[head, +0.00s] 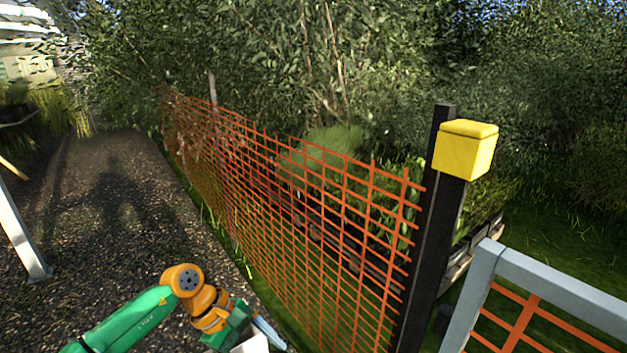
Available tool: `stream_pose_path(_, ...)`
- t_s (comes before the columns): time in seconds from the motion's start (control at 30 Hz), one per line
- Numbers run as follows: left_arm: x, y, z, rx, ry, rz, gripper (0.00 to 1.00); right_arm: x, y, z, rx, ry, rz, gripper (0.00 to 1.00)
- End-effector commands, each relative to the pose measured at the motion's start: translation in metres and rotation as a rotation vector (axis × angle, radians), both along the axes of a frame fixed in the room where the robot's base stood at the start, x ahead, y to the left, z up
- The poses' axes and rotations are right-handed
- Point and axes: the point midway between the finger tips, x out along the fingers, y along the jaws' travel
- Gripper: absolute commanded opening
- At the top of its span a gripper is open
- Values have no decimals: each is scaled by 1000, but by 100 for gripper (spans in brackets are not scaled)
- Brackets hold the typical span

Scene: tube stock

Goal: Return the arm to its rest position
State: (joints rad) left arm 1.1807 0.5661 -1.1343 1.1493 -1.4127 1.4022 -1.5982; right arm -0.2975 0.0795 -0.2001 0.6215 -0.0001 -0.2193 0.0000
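My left arm (128,322), green with orange joints, comes in from the bottom left and bends at an orange elbow-like joint. My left gripper (262,338) is at the bottom edge, low and in front of the orange mesh fence. A grey finger-like part and a pale block-like part show there, but the frame edge cuts them off. I cannot tell whether it is open or shut, or whether it holds anything. My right arm and gripper are not in view.
An orange mesh fence (285,205) runs from the far left to a black post (430,240) with a yellow cap (466,150). A grey metal frame (555,288) with orange mesh stands at the lower right. Gravel ground (110,240) on the left is mostly clear.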

Motion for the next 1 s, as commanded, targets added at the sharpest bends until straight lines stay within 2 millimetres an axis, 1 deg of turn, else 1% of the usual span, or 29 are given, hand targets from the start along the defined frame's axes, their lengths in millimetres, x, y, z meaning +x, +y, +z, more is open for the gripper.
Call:
stream_pose_path(0.03,-2,-21,3,-108,75,99,75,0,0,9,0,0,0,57)
stream_pose_path(0.07,-1,-35,5,-189,134,181,75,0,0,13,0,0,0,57)
stream_pose_path(0.1,1,-52,8,-300,223,300,75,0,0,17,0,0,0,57)
stream_pose_path(0.17,9,-72,12,-471,387,510,75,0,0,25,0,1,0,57)
stream_pose_path(0.2,17,-80,14,-590,524,675,75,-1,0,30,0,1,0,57)
stream_pose_path(0.23,24,-82,12,-683,642,819,75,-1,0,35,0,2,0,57)
stream_pose_path(0.27,32,-80,8,-778,778,980,75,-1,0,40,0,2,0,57)
stream_pose_path(0.3,42,-70,-7,-907,990,1232,75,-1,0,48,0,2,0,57)
stream_pose_path(0.33,46,-55,-27,-1006,1170,1452,75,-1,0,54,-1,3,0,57)
stream_pose_path(0.37,44,-36,-53,-1093,1338,1670,75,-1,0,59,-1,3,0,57)
stream_pose_path(0.4,35,-12,-87,-1181,1518,1919,75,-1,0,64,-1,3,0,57)
stream_pose_path(0.47,6,19,-136,-1284,1730,2250,75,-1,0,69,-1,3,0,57)
stream_pose_path(0.5,-20,38,-166,1175,-1613,-2154,75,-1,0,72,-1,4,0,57)
stream_pose_path(0.57,-66,60,-205,1010,-1404,-1968,75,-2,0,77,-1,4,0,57)
stream_pose_path(0.6,-102,72,-228,915,-1269,-1853,75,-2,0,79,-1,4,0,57)
stream_pose_path(0.63,-129,80,-242,853,-1173,-1771,75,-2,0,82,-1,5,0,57)
stream_pose_path(0.67,-157,86,-254,795,-1078,-1694,75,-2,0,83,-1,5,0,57)
stream_pose_path(0.7,-193,92,-267,730,-963,-1599,75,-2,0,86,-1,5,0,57)
stream_pose_path(0.77,-243,98,-280,650,-811,-1476,75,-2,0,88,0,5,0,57)
stream_pose_path(0.8,-271,100,-285,609,-727,-1408,75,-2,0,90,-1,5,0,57)
stream_pose_path(0.9,-322,101,-290,541,-576,-1288,75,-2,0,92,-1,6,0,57)
stream_pose_path(1.0,-344,101,-292,514,-510,-1236,75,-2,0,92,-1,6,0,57)
